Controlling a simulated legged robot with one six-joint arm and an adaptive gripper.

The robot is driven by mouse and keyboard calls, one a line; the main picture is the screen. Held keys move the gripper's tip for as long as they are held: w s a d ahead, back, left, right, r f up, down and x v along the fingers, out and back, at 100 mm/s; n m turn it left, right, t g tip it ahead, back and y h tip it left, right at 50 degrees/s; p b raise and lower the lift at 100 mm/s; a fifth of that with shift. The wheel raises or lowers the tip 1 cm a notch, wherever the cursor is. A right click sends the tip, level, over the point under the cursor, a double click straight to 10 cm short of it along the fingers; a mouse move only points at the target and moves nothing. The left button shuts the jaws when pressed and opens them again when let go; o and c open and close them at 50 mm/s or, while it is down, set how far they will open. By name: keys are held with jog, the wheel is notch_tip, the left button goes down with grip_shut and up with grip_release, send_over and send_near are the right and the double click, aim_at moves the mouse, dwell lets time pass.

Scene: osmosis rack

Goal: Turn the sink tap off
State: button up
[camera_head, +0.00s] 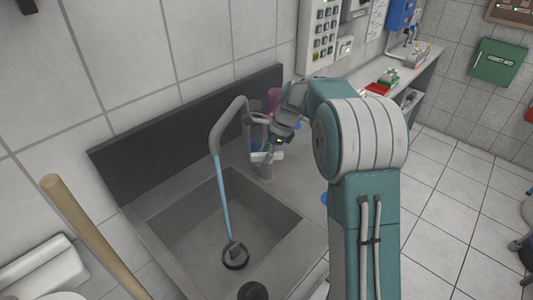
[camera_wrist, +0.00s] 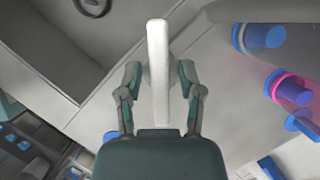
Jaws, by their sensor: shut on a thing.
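The sink tap (camera_head: 229,116) has a grey curved spout standing at the back right of the grey sink (camera_head: 178,228). A light blue stream of water (camera_head: 224,195) runs from the spout down to the dark round drain (camera_head: 236,257). My gripper (camera_head: 260,128) is at the tap, right of the spout. The contact itself is partly hidden in the head view.
Bottles, one pink (camera_head: 273,98), stand behind the tap; the pink one (camera_wrist: 291,88) and blue-capped ones are at right in the wrist view. A dark backsplash (camera_head: 150,150) rises behind the sink. A wooden handle (camera_head: 85,225) leans at left.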

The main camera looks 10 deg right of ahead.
jog(key=shift+n, duration=0.3)
jog(key=n+g, duration=0.1)
jog(key=n, duration=0.2)
jog(key=shift+w+n+g, duration=0.1)
jog(key=shift+n+g, duration=0.2)
jog(key=shift+n, duration=0.1)
jog(key=shift+n+g+h, duration=0.3)
jog(key=shift+n+g, duration=0.4)
jog(key=shift+n, duration=1.1)
jog(key=o, duration=0.8)
jog(key=v, duration=1.2)
jog(key=shift+w+f, duration=0.1)
jog(key=shift+w, duration=0.1)
